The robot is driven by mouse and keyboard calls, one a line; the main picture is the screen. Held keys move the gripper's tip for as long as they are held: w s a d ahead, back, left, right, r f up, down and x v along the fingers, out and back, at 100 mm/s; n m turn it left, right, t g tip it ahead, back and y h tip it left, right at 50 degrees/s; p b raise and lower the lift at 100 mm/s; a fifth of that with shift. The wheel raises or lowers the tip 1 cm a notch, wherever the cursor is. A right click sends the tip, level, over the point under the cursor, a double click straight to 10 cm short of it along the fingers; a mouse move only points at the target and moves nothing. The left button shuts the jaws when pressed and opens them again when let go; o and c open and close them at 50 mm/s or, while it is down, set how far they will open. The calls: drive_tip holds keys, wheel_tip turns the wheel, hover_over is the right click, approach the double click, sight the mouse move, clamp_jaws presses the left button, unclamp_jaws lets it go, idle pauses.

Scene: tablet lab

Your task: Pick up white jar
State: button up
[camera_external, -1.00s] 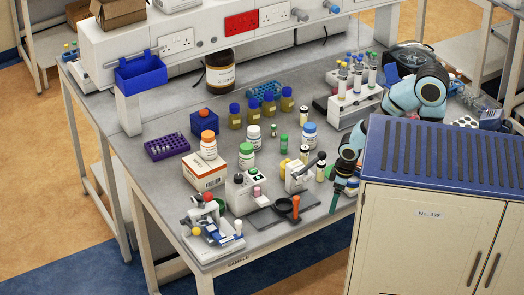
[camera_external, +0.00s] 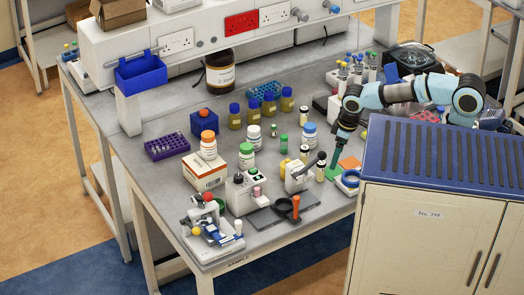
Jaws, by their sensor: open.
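Several white jars stand on the grey bench, and I cannot tell which one the task names. One with a white lid (camera_external: 254,137) is near the middle. One with a green lid (camera_external: 246,158) stands just in front of it. One with a blue lid (camera_external: 309,137) is to the right. One with an orange lid (camera_external: 208,149) stands on a white-and-orange box (camera_external: 204,174). My gripper (camera_external: 332,174) is open, pointing down at the bench's right side, right of and nearer the camera than the blue-lidded jar. Its green fingers are small in view and appear empty.
Yellow bottles with blue lids (camera_external: 269,106) stand behind the jars. A tube rack (camera_external: 352,100) is behind the arm. A blue-topped cabinet (camera_external: 440,165) blocks the front right.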

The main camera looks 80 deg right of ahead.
drive_tip(key=w+d+r+m+t+h, duration=0.15)
drive_tip(key=w+d, duration=0.25)
drive_tip(key=d, duration=0.5)
drive_tip(key=w+d+f+m+t+h, duration=0.1)
drive_tip(key=w+d+t+h, duration=0.25)
drive_tip(key=d, duration=0.65)
drive_tip(key=r+n+t+p, duration=0.1)
drive_tip(key=n+t+p, duration=0.1)
drive_tip(key=t, duration=0.3)
hover_over(307, 125)
drive_tip(key=s, duration=0.5)
wheel_tip(307, 125, down, 12)
drive_tip(key=s+f+t+y, duration=0.1)
drive_tip(key=s+y, duration=0.2)
drive_tip(key=y, duration=0.2)
drive_tip(key=shift+n, duration=0.45)
drive_tip(key=x, duration=0.3)
drive_tip(key=p+x, duration=0.1)
drive_tip(key=x, duration=0.1)
drive_tip(key=shift+w+a+r, duration=0.25)
drive_tip(key=shift+a, duration=0.05)
drive_tip(key=shift+f+p+x, duration=0.2)
drive_tip(key=shift+p+x, duration=0.9)
drive_tip(key=shift+x, duration=1.6)
drive_tip(key=shift+s+d, duration=0.1)
drive_tip(key=shift+d, duration=0.05)
drive_tip(key=shift+c, duration=0.3)
